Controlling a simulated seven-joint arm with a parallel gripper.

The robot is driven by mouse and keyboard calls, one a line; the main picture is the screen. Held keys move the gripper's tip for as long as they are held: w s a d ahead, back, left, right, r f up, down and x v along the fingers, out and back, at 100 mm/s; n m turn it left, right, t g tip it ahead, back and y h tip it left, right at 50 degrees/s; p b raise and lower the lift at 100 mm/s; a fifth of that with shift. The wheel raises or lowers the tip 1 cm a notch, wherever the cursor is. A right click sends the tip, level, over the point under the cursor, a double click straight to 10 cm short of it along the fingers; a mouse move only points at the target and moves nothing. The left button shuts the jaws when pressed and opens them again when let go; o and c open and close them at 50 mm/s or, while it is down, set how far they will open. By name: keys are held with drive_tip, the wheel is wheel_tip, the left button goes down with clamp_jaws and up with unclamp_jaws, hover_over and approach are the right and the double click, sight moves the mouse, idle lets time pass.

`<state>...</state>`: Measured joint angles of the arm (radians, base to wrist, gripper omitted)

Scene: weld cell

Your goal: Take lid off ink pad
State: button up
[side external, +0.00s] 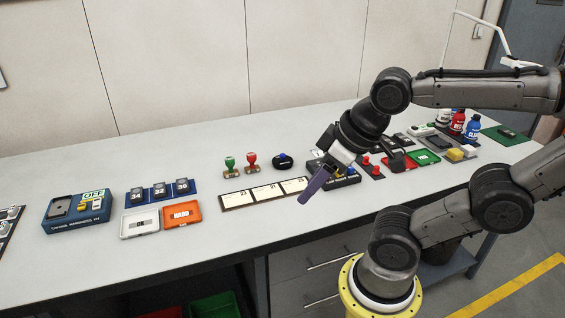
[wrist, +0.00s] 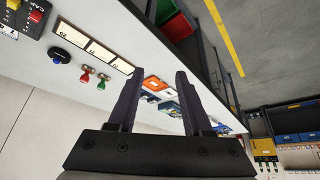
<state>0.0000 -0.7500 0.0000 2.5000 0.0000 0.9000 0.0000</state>
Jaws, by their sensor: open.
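My gripper (side external: 312,192) hangs over the front middle of the bench, fingers pointing down and left. In the wrist view the two dark fingers (wrist: 158,76) stand apart with nothing held between them. No ink pad can be named for certain. A flat green case (side external: 423,157) with a pale label lies to the right behind my wrist, and a dark flat pad (side external: 436,143) sits beside it; either may belong to the ink pad, but they are too small to tell. Whether a lid is on cannot be told. My arm partly blocks this area.
A green stamp (side external: 230,164) and a red stamp (side external: 252,161) stand near a dark-blue round item (side external: 283,161). A three-panel card strip (side external: 264,193) lies before them. White (side external: 139,223) and orange (side external: 182,212) trays lie left. Bottles (side external: 457,122) stand at the right. The left back bench is clear.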

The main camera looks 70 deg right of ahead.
drive_tip(key=shift+o, duration=0.6)
